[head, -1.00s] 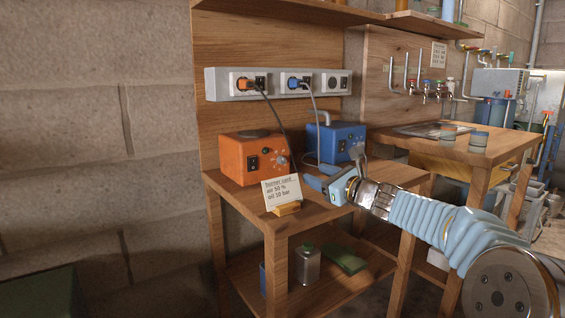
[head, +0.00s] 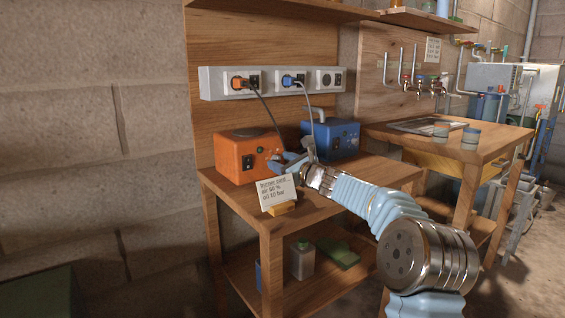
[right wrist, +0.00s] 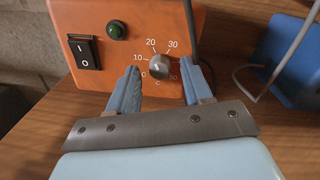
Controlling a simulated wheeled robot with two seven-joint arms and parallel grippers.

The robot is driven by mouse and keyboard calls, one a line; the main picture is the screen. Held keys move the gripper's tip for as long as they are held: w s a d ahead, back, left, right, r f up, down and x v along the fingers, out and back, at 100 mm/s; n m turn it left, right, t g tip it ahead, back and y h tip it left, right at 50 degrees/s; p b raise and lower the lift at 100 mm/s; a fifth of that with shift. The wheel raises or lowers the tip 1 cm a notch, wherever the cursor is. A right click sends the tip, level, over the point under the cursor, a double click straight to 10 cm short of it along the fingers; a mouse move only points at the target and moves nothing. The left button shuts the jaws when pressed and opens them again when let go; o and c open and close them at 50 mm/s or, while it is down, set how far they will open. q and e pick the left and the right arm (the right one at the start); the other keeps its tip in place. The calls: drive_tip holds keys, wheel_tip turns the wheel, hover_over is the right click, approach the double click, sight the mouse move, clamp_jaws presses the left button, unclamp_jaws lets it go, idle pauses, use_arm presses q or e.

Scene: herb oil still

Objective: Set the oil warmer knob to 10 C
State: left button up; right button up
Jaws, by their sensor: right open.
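The oil warmer is an orange box (head: 236,152) on the wooden bench; its front fills much of the right wrist view (right wrist: 145,15). Its grey knob (right wrist: 159,66) sits on a dial marked 10, 20, 30 and further numbers partly hidden by my fingers. I cannot tell clearly which mark the knob points to. My right gripper (right wrist: 161,71) is open, with one finger on each side of the knob; contact is not clear. In the head view my right gripper (head: 283,161) is in front of the orange box's right side and hides the knob. My left gripper is not in view.
A blue box (head: 340,137) stands right of the orange one. Cables hang from the socket strip (head: 215,84). The orange front also carries a black switch (right wrist: 84,52) and green lamp (right wrist: 116,30).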

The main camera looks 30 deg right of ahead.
clamp_jaws()
drive_tip(key=shift+f+n+b, duration=0.15)
drive_tip(key=shift+n+b, duration=0.95)
drive_tip(key=shift+n, duration=0.1)
drive_tip(key=n+b, duration=0.1)
drive_tip(key=n, duration=0.1)
drive_tip(key=shift+n+b, duration=0.3)
drive_tip(key=shift+b, duration=0.05)
drive_tip(key=n+b, duration=0.1)
drive_tip(key=n, duration=0.2)
drive_tip(key=shift+b, duration=0.35)
drive_tip(key=shift+r+n+b, duration=0.2)
drive_tip(key=shift+n+b, duration=0.3)
drive_tip(key=shift+n, duration=0.6)
